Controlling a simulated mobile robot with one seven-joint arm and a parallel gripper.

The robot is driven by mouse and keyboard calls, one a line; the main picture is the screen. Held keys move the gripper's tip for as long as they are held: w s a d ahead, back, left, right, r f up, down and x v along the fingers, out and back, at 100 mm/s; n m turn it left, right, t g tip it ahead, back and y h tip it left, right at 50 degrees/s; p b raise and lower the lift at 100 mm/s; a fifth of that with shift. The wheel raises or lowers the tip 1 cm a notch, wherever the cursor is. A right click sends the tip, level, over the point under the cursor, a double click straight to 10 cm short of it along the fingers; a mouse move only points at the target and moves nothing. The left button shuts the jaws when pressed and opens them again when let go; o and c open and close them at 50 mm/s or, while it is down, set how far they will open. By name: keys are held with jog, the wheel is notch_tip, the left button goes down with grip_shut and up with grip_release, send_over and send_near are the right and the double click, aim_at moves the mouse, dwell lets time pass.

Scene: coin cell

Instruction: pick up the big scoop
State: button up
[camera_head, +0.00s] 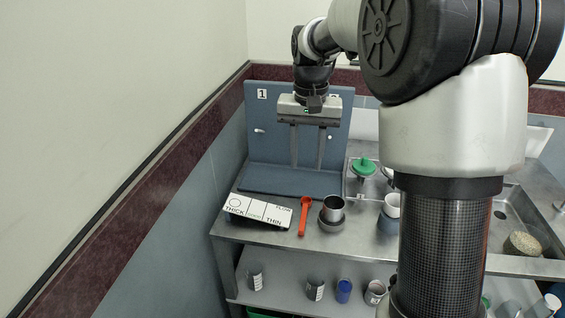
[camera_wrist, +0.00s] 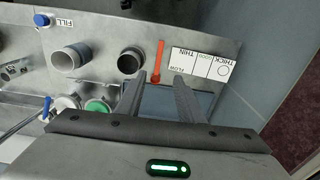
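An orange-red scoop (camera_head: 304,216) lies on the steel counter between the white card and a metal cup. It also shows in the wrist view (camera_wrist: 158,58), just beyond my fingertips. My gripper (camera_head: 308,165) points down in front of the blue-grey backboard, above its base and behind the scoop. Its two fingers are apart with nothing between them, as the wrist view (camera_wrist: 161,76) also shows. The scoop is apart from the fingers. I cannot tell its size against another scoop, as no other is clearly seen.
A white THICK/THIN card (camera_head: 258,211) lies left of the scoop. A metal cup (camera_head: 332,211) stands close on its right. The blue-grey backboard (camera_head: 270,125) rises behind. A green-topped item (camera_head: 363,168) stands farther right. Several cups sit on the lower shelf (camera_head: 265,292).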

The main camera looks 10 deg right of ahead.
jog(key=b, duration=0.2)
send_over(303, 216)
jog(key=f, duration=1.5)
jog(key=shift+s+a, duration=0.2)
jog(key=shift+a, duration=0.1)
jog(key=f, duration=0.1)
jog(key=f+b, duration=0.1)
jog(key=f, duration=0.3)
jog(key=shift+w+d, duration=0.15)
jog(key=shift+d, duration=0.2)
grip_shut()
